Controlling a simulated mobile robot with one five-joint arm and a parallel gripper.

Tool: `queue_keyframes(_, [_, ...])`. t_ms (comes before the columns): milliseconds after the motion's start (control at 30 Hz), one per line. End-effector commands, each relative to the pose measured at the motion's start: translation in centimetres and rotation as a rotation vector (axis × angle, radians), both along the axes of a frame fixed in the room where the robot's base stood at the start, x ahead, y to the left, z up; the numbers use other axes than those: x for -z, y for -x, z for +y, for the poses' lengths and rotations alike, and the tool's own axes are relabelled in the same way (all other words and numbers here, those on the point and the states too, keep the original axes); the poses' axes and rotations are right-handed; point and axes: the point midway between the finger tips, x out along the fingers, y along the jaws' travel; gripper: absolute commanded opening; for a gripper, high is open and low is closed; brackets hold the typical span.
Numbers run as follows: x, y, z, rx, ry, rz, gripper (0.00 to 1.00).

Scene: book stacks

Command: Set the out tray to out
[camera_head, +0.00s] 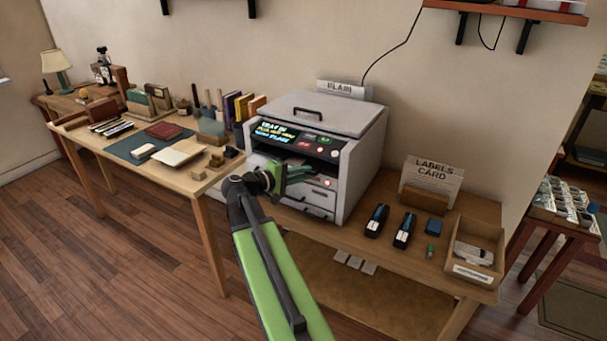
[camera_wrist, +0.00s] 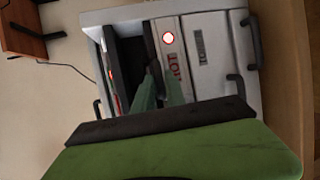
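The printer (camera_head: 318,150) is a pale grey box with a lit display and buttons, standing on the wooden bench. My gripper (camera_head: 295,172) is at the printer's front, just below the control panel. In the wrist view its green fingers (camera_wrist: 160,82) point at the strip by the lettering and partly cover it. The fingers look close together; whether they touch or hold the tray's edge is unclear.
Drawers with dark handles (camera_wrist: 234,82) lie below the out tray area. Two dark staplers (camera_head: 390,226), a card sign (camera_head: 431,181) and a wooden box (camera_head: 473,253) are on the bench at right. A desk (camera_head: 205,186) with books stands at left.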

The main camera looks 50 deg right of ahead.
Motion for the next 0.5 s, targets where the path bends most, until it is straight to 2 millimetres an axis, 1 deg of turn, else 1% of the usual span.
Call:
queue_keyframes(33, [0.0, 0.01, 0.0, 0.0, 0.0, 0.0, 0.08])
queue_keyframes(100, [0.0, 0.01, -0.01, 0.0, 0.0, 0.0, 0.0])
queue_keyframes(500, [0.01, 0.05, -0.03, 0.001, 0.0, 0.0, 0.0])
